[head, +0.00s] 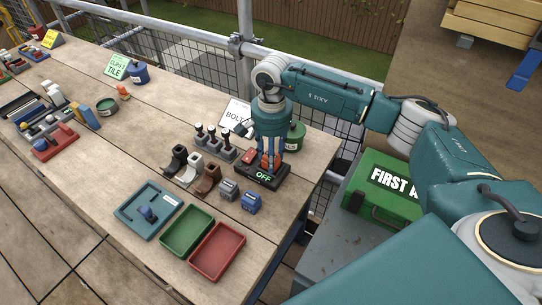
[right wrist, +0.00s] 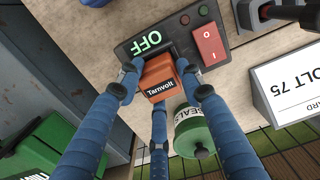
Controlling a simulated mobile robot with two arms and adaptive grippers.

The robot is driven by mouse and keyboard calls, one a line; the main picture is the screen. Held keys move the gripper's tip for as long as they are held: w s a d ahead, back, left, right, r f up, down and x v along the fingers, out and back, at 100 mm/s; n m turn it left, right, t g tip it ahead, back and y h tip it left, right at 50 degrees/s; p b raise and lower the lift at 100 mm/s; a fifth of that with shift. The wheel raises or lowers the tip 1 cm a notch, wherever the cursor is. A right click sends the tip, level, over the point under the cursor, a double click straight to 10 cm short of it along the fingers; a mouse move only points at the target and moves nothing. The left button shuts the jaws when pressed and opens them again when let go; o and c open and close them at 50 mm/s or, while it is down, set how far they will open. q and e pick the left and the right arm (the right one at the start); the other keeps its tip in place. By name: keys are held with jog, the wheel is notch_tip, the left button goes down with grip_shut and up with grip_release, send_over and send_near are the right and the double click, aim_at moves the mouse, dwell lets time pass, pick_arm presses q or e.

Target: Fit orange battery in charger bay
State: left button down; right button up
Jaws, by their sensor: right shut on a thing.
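The orange battery (right wrist: 158,82), marked Tamvolt, is in the three blue fingers of my right gripper (right wrist: 157,76), which is shut on it. In the head view my right gripper (head: 268,158) points down over the black charger (head: 263,181). In the right wrist view the charger (right wrist: 133,47) shows a green OFF readout and a red rocker switch (right wrist: 208,44). The battery's inner end is at the charger's dark bay, beside the OFF readout. I cannot tell how deep it sits. My left gripper is not in view.
A green pot (right wrist: 192,132) stands close to the battery. A bolt card (head: 236,113) stands behind the charger. Grey and blue blocks (head: 251,202) lie in front. Blue, green and red trays (head: 217,276) are at the table's front. A green first aid box (head: 375,216) is to the right.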

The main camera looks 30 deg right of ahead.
dwell(0.4)
jog(key=o, duration=1.4)
jog(key=shift+r+p, duration=1.7)
jog(key=shift+r, duration=1.75)
